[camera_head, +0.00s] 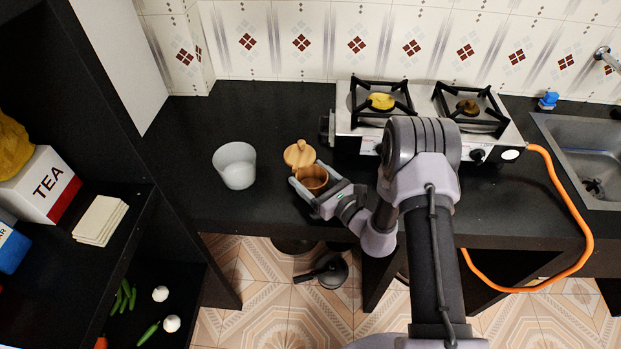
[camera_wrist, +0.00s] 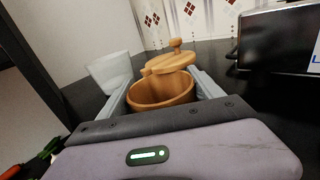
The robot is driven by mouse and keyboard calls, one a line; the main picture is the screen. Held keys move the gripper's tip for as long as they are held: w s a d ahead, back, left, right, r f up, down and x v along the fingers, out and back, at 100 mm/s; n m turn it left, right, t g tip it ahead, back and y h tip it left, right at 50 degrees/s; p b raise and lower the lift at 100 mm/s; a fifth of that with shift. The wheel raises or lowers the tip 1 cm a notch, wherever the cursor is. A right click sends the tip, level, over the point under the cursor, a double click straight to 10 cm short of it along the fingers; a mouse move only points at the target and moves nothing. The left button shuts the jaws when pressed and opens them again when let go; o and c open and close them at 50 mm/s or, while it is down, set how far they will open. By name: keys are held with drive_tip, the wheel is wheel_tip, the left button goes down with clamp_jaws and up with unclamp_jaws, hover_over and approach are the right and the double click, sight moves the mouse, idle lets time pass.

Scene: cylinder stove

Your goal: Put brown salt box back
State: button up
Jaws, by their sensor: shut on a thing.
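The brown salt box (camera_head: 312,182) is a round wooden pot on the dark counter, close to its front edge. Its wooden lid (camera_head: 299,154) with a knob is tipped back at the far side, so the pot's mouth is open. In the wrist view the salt box (camera_wrist: 160,92) sits between my fingers, with the lid (camera_wrist: 170,60) behind it. My gripper (camera_head: 306,188) is shut on the salt box, one finger on each side. I cannot tell whether its base touches the counter.
A white cup (camera_head: 235,166) stands left of the salt box. A two-burner stove (camera_head: 345,122) is behind and right, with an orange hose (camera_head: 572,205) and a sink (camera_head: 580,135) beyond. A dark shelf (camera_head: 120,255) at left holds a TEA box (camera_head: 42,186) and pale slabs (camera_head: 100,220).

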drive_tip(key=o, duration=1.7)
